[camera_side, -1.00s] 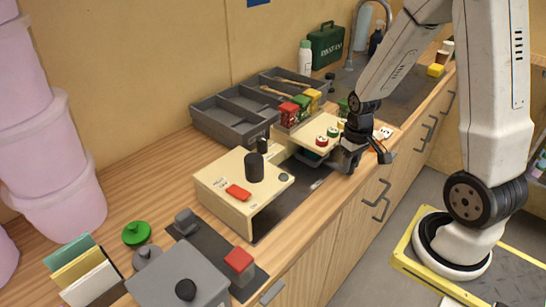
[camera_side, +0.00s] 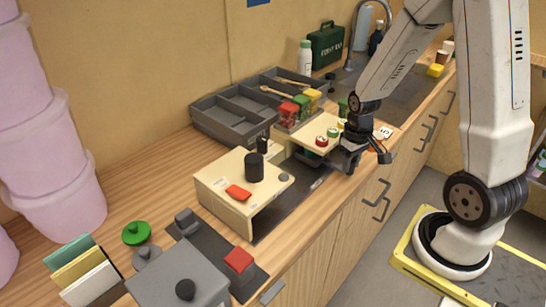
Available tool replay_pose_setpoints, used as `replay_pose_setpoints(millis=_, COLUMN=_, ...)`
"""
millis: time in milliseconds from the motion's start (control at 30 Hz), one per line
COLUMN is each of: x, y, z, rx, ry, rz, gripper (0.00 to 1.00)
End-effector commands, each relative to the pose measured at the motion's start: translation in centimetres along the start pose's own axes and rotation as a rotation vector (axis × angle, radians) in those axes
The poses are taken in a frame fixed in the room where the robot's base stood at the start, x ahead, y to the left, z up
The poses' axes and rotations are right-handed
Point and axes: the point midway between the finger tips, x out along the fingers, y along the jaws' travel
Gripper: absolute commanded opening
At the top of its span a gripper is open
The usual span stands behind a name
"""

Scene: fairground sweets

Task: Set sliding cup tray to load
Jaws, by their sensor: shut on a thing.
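A cream dispenser stand (camera_side: 304,128) with red, green and yellow buttons on its top stands on the counter, with small red, green and yellow containers behind the buttons. The sliding cup tray (camera_side: 309,155) shows only in part as a dark, teal-tinged piece under the stand's front edge. My gripper (camera_side: 348,163) is low at the stand's right front corner, shut on what appears to be the tray's near end. The fingers hide the grasped part, and any load marking is too small to read.
A cream machine (camera_side: 232,204) with a black knob and red switch stands left of the stand. A grey divided organizer (camera_side: 232,118) lies behind. A grey box (camera_side: 178,278) and red block (camera_side: 239,260) are in front. The sink is at the back right.

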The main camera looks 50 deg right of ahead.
Motion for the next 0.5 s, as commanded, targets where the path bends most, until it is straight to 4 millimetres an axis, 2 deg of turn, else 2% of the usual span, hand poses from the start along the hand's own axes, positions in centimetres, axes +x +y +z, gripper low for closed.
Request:
replay_pose_setpoints(millis=333, x=-0.1, y=-0.1, z=-0.1, rx=-0.001, ry=0.003, rz=0.001, gripper=0.00)
replay_pose_setpoints(millis=500, x=-0.1, y=-1.4, z=0.2, rx=-0.004, ry=0.004, rz=0.001, gripper=0.00)
